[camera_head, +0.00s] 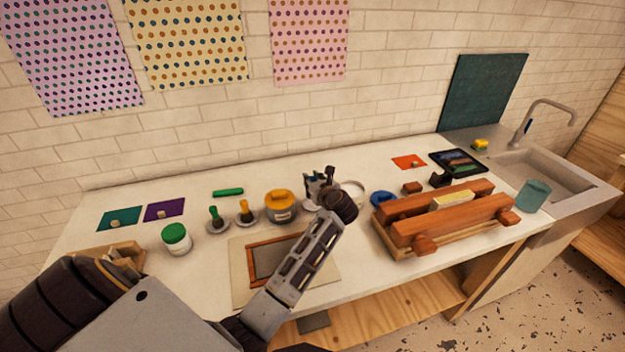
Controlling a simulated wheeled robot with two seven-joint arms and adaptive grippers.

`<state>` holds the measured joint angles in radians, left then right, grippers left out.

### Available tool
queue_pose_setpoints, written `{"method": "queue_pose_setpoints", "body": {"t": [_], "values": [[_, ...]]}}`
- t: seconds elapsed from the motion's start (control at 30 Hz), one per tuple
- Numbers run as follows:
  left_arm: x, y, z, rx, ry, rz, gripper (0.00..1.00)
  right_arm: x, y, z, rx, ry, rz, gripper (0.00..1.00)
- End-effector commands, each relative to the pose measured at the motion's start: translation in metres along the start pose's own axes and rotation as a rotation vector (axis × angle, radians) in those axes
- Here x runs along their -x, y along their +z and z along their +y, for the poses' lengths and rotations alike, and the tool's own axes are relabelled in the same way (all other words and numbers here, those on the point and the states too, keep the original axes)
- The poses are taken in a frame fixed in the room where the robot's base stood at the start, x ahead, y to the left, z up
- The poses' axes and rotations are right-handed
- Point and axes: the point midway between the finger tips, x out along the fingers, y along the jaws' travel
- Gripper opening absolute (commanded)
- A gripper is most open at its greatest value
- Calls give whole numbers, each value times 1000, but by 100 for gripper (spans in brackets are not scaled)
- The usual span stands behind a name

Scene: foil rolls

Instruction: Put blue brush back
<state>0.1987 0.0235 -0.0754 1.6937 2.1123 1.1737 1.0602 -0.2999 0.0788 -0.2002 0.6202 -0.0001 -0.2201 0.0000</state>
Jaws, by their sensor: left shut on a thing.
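My left gripper (318,181) reaches over the middle of the table, just right of the orange-lidded jar. It is shut on a slim thing that looks like the blue brush, mostly hidden by the fingers and wrist. A grey round holder (311,205) shows partly just below the gripper; I cannot tell whether the brush touches it. A green brush (215,215) and a yellow brush (245,209) stand upright in similar grey holders to the left. My right gripper is not in view.
The orange-lidded jar (281,206) stands close left of the gripper. A framed screen (272,258) lies in front under my forearm. A blue lid (383,199) and a wooden press-like rack (440,222) are to the right. A green-lidded jar (176,238) stands left.

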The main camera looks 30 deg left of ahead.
Motion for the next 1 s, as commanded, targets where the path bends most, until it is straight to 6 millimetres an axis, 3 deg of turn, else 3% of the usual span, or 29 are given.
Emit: {"method": "queue_pose_setpoints", "body": {"t": [0.5,1.0], "values": [[-9,-28,0,0,0,1,0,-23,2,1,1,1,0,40],[-10,-30,0,0,0,0,0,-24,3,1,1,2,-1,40]]}}
